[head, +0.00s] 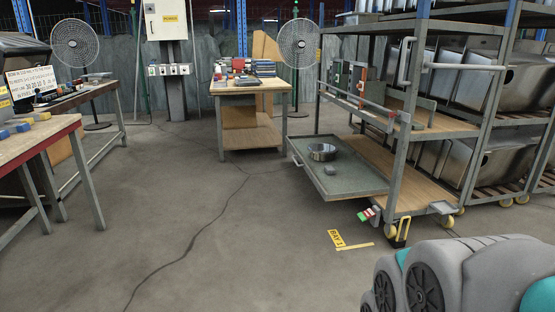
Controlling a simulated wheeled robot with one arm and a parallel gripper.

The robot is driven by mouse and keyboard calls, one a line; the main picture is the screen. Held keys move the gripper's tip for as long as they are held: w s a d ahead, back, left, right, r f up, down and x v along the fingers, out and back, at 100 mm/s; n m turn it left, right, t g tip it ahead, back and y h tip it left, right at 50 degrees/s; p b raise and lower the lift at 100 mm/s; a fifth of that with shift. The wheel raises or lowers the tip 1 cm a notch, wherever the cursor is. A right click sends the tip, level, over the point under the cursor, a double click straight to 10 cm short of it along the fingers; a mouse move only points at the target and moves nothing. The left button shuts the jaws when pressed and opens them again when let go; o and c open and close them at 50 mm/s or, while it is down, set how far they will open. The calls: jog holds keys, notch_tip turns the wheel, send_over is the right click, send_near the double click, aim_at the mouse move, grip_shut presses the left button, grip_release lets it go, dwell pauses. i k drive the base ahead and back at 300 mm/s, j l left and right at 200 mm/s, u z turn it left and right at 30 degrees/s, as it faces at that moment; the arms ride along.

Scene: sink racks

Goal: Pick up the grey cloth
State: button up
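A small grey lump (330,170), which looks like the grey cloth, lies on the pulled-out lower tray (352,186) of the rack cart. It is too small to make out folds. A round metal bowl (321,152) stands on the same tray, just behind the lump and apart from it. My gripper does not show; only a grey and teal part of my own arm fills the lower right corner, well in front of the tray.
The rack cart (400,147) has posts and rails above and right of the tray. A workbench (249,87) stands behind, and a red-edged table (38,137) at left. The middle floor is clear.

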aim_at(330, 170)
jog(key=i, duration=2.15)
jog(key=i+z, duration=0.2)
jog(key=i, duration=0.3)
jog(key=i+j+z, duration=0.25)
jog(key=i, duration=0.2)
jog(key=i+j+z, duration=0.2)
jog(key=i, duration=0.3)
jog(key=i+j+z, duration=0.25)
jog(key=i, duration=0.2)
